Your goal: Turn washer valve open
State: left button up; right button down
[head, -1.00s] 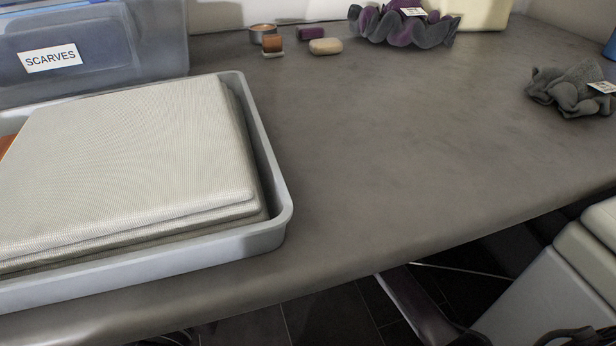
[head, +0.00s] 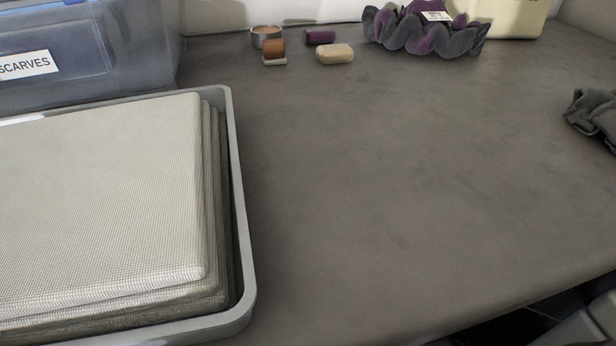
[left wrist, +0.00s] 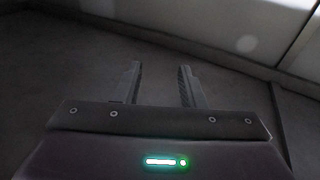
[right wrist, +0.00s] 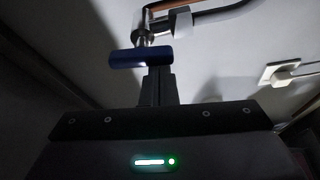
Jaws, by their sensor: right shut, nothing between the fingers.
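A valve with a blue lever handle (right wrist: 140,57) shows in the right wrist view, on a metal stem under a pipe (right wrist: 215,22) by the pale wall. The handle lies nearly level across the picture. My right gripper (right wrist: 160,72) is shut and empty, its fingertips just below the handle's right half; I cannot tell whether they touch it. My left gripper (left wrist: 159,68) is open and empty, over a dark floor-like surface. No washer can be made out for certain.
A white plug (right wrist: 270,74) with a cable sits on the wall right of the valve. In the head view, a grey counter (head: 400,190) holds a tray (head: 240,240) of folded cloths, a scarves bin (head: 120,60), soaps (head: 335,54) and a purple-grey scrunchie (head: 420,30).

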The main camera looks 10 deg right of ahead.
pick_arm(q)
jog(key=shift+a, duration=0.1)
notch_tip(320, 180, down, 7)
jog(key=s+g+y+p, duration=0.1)
jog(key=g, duration=0.2)
jog(key=shift+s+a+f, duration=0.15)
jog(key=shift+s+a, duration=0.05)
jog(key=shift+s, duration=0.05)
pick_arm(e)
jog(key=shift+d+n, duration=0.45)
jog(key=shift+n, duration=0.05)
